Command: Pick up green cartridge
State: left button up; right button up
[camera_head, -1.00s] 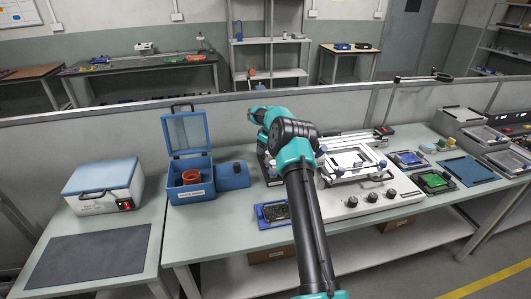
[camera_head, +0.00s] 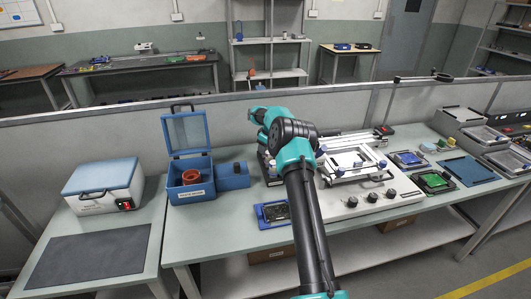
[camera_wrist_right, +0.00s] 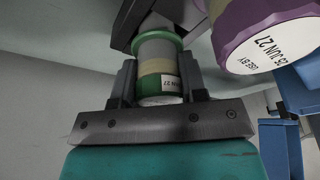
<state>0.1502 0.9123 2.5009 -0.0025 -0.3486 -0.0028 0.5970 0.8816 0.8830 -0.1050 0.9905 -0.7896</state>
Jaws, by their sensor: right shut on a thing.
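The green cartridge (camera_wrist_right: 160,65) is a short cylinder with a green top, a yellowish band and a white label at its lower part. In the right wrist view it sits between the dark fingers of my right gripper (camera_wrist_right: 161,80), which is shut on it. A purple cartridge with a white printed end (camera_wrist_right: 268,40) is beside it at the upper right, apart from the fingers. In the head view my right arm hides the cartridge and most of the gripper. My left gripper is not in view.
A white fixture (camera_head: 350,205) with knobs is to the right. A dark mat (camera_head: 85,249) at left is bare.

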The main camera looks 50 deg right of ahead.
jog(key=shift+c, duration=0.8)
notch_tip(320, 180, up, 10)
jog(key=shift+r, duration=0.1)
dwell(0.3)
